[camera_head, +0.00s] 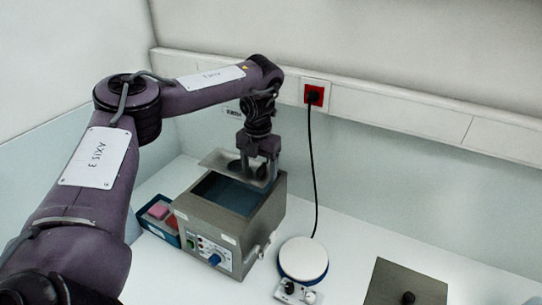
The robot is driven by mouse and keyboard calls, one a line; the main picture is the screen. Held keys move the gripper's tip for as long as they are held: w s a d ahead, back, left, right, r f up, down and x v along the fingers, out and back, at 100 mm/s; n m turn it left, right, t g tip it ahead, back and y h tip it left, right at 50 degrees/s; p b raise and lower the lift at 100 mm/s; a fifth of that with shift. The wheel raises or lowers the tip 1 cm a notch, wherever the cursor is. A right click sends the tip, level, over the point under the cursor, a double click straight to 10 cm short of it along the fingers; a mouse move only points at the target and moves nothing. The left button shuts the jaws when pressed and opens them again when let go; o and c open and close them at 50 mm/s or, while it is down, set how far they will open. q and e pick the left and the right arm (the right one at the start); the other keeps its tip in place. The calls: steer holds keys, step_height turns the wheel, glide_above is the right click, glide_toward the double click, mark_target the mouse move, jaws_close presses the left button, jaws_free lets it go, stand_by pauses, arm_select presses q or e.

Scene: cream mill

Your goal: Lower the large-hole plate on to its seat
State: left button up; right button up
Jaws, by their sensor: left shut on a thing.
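My left gripper (258,176) is above the far side of an open-topped grey metal bath (214,238). It is shut on a flat metal plate (215,158) with dark round openings. The plate hangs over the bath's opening (226,194), and its far right end is near the rim. The gripper hides part of the plate. I cannot tell whether the plate touches the rim. My right gripper is out of view.
A blue tray (171,238) with pink items stands left of the bath. A round white-topped device (304,258) with knobs stands right of it. A metal lid (398,286) with a black knob lies at front right. A black cable (311,170) hangs from a red socket (314,95).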

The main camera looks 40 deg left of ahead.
mark_target(257, 179)
arm_select(q)
steer(key=shift+w+f, duration=0.1)
steer(key=shift+w, duration=0.1)
steer(key=shift+s, duration=0.25)
steer(key=shift+s+f, duration=0.85)
steer(key=shift+f, duration=0.2)
steer(key=shift+w+f, duration=0.25)
steer(key=shift+f, duration=0.2)
steer(key=shift+w+f, duration=0.2)
steer(key=shift+f, duration=0.25)
steer(key=shift+s, duration=0.2)
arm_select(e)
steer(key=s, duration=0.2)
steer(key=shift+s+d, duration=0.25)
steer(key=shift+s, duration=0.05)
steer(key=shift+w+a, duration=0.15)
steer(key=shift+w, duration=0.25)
